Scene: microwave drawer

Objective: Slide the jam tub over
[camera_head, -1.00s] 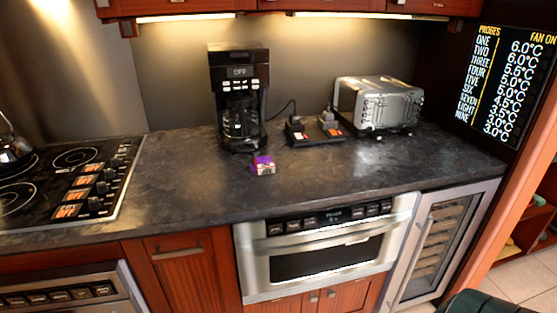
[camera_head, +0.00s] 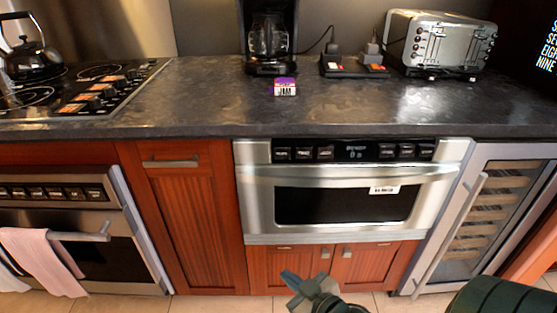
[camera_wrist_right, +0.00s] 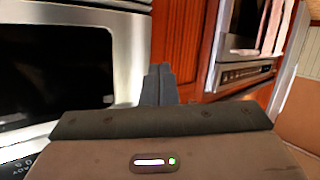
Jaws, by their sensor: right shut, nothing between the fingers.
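The jam tub (camera_head: 285,87) is a small purple and white tub with a "JAM" label. It stands on the dark countertop (camera_head: 200,105), in front of the coffee maker. My right gripper (camera_head: 291,290) is low in front of the cabinets below the microwave drawer, well away from the tub. Its fingers (camera_wrist_right: 158,84) are together and empty in the right wrist view, facing the cabinet fronts. The jam tub is not in the right wrist view. My left gripper is not in view.
A coffee maker (camera_head: 270,38) stands behind the tub, with a toaster oven (camera_head: 440,42) to the right and a cooktop (camera_head: 75,88) to the left. The steel microwave drawer (camera_head: 350,190) is shut below the counter. Bare counter lies on both sides of the tub.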

